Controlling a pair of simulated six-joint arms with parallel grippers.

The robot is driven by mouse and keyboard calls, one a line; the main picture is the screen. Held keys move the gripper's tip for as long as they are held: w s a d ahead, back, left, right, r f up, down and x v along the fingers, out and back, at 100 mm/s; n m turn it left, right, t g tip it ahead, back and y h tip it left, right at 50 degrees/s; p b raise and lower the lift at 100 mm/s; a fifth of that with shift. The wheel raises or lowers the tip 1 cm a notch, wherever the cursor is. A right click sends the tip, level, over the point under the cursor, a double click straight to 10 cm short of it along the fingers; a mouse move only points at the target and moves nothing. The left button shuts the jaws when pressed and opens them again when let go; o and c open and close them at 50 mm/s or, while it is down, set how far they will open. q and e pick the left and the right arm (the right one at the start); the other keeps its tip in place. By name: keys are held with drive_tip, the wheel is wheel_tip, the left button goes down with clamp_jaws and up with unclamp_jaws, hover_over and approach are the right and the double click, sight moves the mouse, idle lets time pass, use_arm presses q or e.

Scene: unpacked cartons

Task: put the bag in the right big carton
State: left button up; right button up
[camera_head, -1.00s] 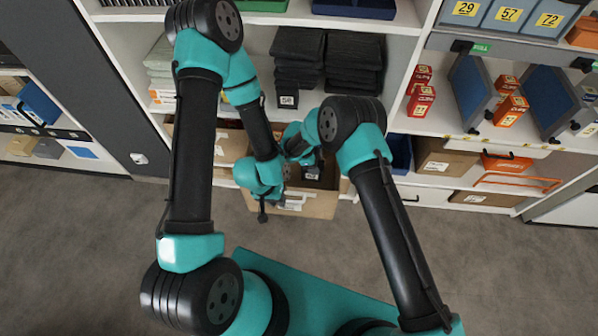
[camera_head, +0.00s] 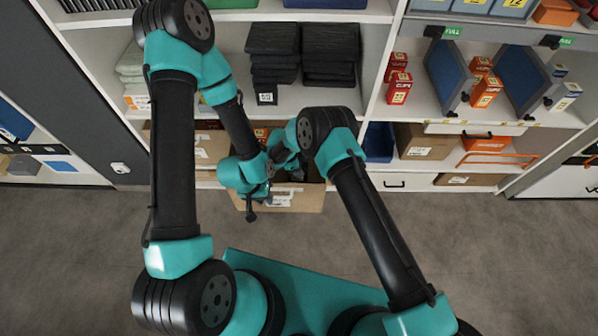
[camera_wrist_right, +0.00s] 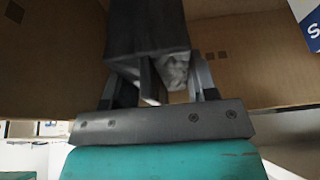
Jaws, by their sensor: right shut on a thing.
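A dark grey bag (camera_wrist_right: 148,28) with a pale, crumpled-looking patch at its lower end hangs between the fingers of my right gripper (camera_wrist_right: 165,88) in the right wrist view. The gripper is shut on it. Brown carton walls (camera_wrist_right: 238,60) stand behind and around the bag. In the head view an open brown carton (camera_head: 308,200) sticks out from the lower shelf, and my right gripper is mostly hidden there behind its own arm. My left gripper (camera_head: 250,203) is at the carton's left front; its jaws are too small to read.
Two stacks of dark folded items (camera_head: 330,50) lie on the shelf above the carton. Red boxes (camera_head: 398,87) and blue panels (camera_head: 447,72) stand on the right shelf. Another carton (camera_head: 425,142) sits lower right. The grey floor (camera_head: 470,240) in front is clear.

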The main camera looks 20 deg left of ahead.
drive_tip(key=shift+f, duration=1.8)
drive_tip(key=shift+f, duration=0.2)
drive_tip(key=o, duration=1)
drive_tip(key=shift+c, duration=0.2)
drive_tip(key=shift+r, duration=0.1)
drive_tip(key=v, duration=1.2)
drive_tip(key=shift+s, duration=0.1)
